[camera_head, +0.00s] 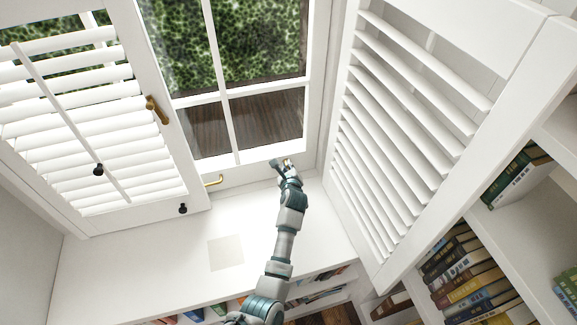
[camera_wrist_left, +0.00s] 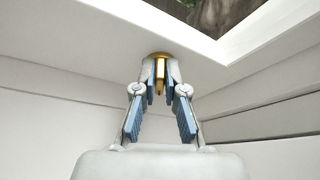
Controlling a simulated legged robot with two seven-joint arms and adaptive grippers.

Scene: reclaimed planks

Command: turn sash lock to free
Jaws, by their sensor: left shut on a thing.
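The brass sash lock (camera_wrist_left: 160,75) is on the white window frame in the left wrist view, with a round base and a short lever pointing toward the camera. My left gripper (camera_wrist_left: 160,88) is shut on that lever, one finger pad on each side. In the head view my left gripper (camera_head: 284,166) is at the bottom rail of the window sash (camera_head: 250,153), and only a small bit of brass shows between its fingers. My right gripper is not in view.
A louvred shutter (camera_head: 160,195) with a brass catch (camera_head: 156,110) and dark knobs stands open at left. Another shutter (camera_head: 345,180) is close at right. Bookshelves (camera_head: 470,270) fill the lower right.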

